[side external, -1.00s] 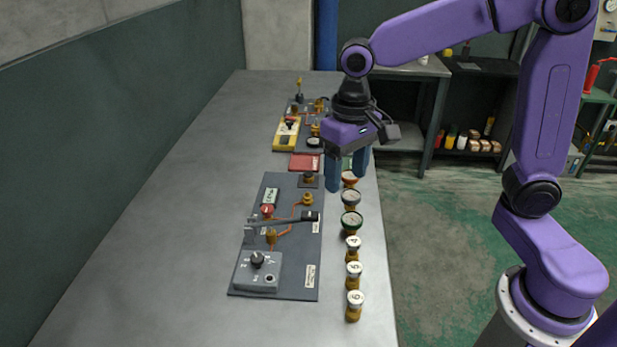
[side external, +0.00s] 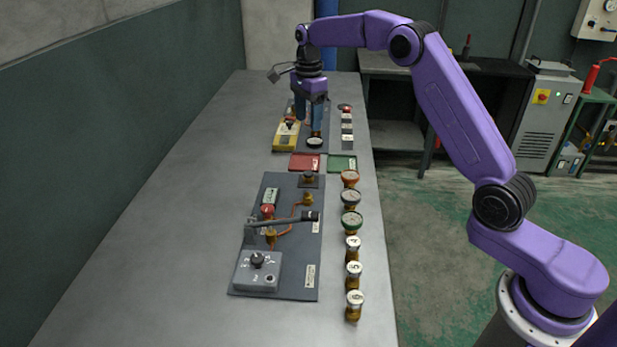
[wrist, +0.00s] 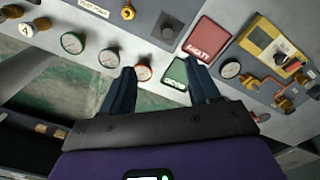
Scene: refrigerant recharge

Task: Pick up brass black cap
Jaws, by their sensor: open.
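A small dark round cap sits on a dark square pad (side external: 308,180) at the far end of the near panel; it is probably the brass black cap, but its brass is hard to make out. The pad also shows at the top of the wrist view (wrist: 167,30). My gripper (side external: 310,130) is over the far panel, beyond the red and green trays, with its fingers pointing down and apart. In the wrist view my gripper (wrist: 163,85) shows both fingers spread with nothing held between them.
A red tray (side external: 305,162) and a green tray (side external: 342,163) lie between the two panels. Several gauges and white-topped brass fittings (side external: 354,300) line the table's right edge. A yellow meter (side external: 286,136) and a round gauge (side external: 314,142) are at the far panel. The table's left is clear.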

